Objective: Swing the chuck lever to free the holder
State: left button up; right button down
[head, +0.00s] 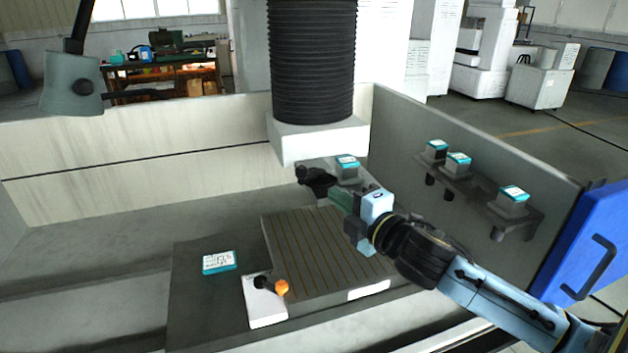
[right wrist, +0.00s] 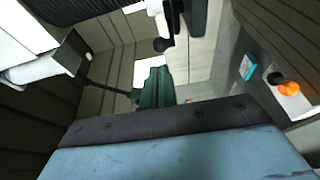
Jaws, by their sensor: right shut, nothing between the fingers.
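A short black lever with an orange knob (head: 281,288) stands on a white block (head: 265,308) at the front of the machine table; it also shows at the right of the right wrist view (right wrist: 288,88). A teal-labelled block (head: 346,168) sits below the machine head, just behind my right gripper. I cannot tell surely whether it is the holder. My right gripper (head: 338,203) has green fingers, shut and empty, over the table's back right, near a dark fitting (head: 318,183) and well apart from the orange knob. My left gripper is out of view.
The white machine head with black bellows (head: 312,60) hangs above. A wall rack (head: 475,190) on the right carries several teal-labelled blocks. A teal-labelled piece (head: 219,262) lies left on the dark plate. Tank walls enclose the table; the grooved plate (head: 310,250) is clear.

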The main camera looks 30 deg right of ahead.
aim_at(298, 174)
jog(key=w, duration=0.8)
jog(key=shift+w+a+f+p, duration=0.1)
jog(key=shift+w+a+p, duration=0.1)
jog(key=shift+a+p, duration=0.15)
jog(key=shift+w+a+m+h+p, duration=0.4)
jog(key=shift+m+h, duration=0.3)
jog(key=shift+h, duration=0.35)
jog(key=shift+w+a+m+h+p, duration=0.15)
jog(key=shift+w+a+m+h, duration=0.25)
jog(key=shift+m+h, duration=0.5)
jog(key=shift+w+a+r+p, duration=0.1)
jog(key=shift+w+r+p, duration=0.1)
jog(key=shift+w+p, duration=0.2)
jog(key=shift+w+a+f+p, duration=0.15)
jog(key=shift+w+p, duration=0.15)
jog(key=shift+a, duration=0.1)
